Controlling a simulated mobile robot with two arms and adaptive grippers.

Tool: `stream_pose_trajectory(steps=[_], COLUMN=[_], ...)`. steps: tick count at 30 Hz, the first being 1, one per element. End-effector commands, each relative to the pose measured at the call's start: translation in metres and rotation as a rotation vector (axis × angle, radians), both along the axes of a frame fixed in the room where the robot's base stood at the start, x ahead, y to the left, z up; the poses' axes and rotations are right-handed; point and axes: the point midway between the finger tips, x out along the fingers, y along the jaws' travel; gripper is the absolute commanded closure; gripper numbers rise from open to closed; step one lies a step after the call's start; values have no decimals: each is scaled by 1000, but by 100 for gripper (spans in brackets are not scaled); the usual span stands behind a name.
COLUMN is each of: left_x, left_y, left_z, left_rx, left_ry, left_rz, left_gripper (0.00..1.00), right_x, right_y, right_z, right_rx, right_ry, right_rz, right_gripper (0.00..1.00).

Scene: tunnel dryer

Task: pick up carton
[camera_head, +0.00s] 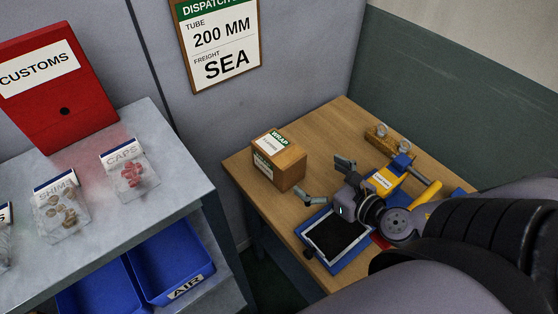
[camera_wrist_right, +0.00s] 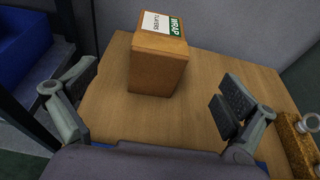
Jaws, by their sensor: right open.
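A small brown carton (camera_head: 280,166) with white and green labels stands on the wooden table (camera_head: 240,165), near its left back part. My right gripper (camera_head: 328,180) is open over the table, to the right and front of the carton, and apart from it. In the right wrist view the carton (camera_wrist_right: 158,66) stands upright beyond and between the two spread fingers of the right gripper (camera_wrist_right: 155,100). Nothing is between the fingers. My left gripper is in neither view.
A blue-framed black pad (camera_head: 338,238) and a yellow and blue tool (camera_head: 388,180) lie close to my right gripper. A wooden holder with glass pieces (camera_head: 386,138) stands behind. A grey bench (camera_head: 100,215) with bags and blue bins is at left.

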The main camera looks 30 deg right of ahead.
Motion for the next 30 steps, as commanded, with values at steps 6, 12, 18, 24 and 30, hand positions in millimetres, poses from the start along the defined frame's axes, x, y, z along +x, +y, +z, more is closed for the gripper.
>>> stream_pose_trajectory(steps=[6, 12, 18, 24, 30], left_x=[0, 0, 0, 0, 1], left_y=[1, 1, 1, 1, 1], left_z=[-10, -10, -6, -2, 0], left_rx=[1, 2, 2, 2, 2], left_ry=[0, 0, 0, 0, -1], left_rz=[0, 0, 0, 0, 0], left_gripper=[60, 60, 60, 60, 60], right_x=[27, 49, 72, 91, 100], right_y=[2, 3, 5, 7, 7], right_z=[-8, -14, -20, -27, -30], right_rx=[0, 3, 3, 1, 1], right_ry=[-7, -5, -4, -2, -1], right_rz=[-1, -2, -3, -1, -1], right_gripper=[0, 0, 0, 0, 0])
